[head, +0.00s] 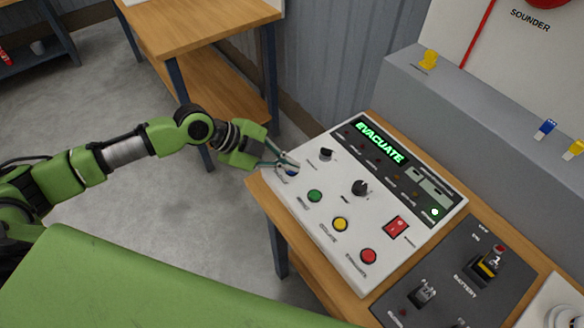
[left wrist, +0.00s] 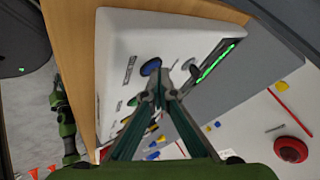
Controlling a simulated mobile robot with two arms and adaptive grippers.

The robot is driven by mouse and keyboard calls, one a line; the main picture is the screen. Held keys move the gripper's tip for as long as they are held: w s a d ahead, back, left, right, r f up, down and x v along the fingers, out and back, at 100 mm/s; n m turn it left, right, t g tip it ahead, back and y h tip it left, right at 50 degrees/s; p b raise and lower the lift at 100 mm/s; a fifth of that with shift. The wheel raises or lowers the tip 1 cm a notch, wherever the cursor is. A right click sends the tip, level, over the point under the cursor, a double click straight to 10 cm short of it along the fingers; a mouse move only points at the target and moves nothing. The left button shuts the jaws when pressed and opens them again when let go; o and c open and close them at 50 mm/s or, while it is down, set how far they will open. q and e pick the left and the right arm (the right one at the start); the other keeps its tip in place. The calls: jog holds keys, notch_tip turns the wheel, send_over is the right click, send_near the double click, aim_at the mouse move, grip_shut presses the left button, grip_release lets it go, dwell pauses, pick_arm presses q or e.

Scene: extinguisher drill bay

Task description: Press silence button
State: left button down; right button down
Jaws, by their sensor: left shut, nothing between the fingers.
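The white control panel (head: 290,194) lies on a wooden bench with a lit green EVACUATE display (head: 381,142). A row of round buttons runs along its near side: blue (head: 291,173), green (head: 315,196), yellow (head: 340,224) and red (head: 368,256). In the left wrist view the tips (left wrist: 163,80) appear just beside the blue button (left wrist: 151,66); contact is unclear. My right gripper is not in view.
Black knobs (head: 360,187) and a red rocker switch (head: 396,227) stand on the panel. A dark battery plate (head: 440,280) with switches lies to the right. A grey ledge (head: 460,110) runs behind. Another wooden table (head: 190,25) stands at the back left.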

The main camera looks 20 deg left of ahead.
pick_arm(q)
jog(key=shift+r+p, duration=0.6)
jog(key=shift+r, duration=0.2)
notch_tip(320, 180, up, 5)
jog(key=p, duration=0.4)
jog(key=shift+r, duration=0.1)
dwell(0.7)
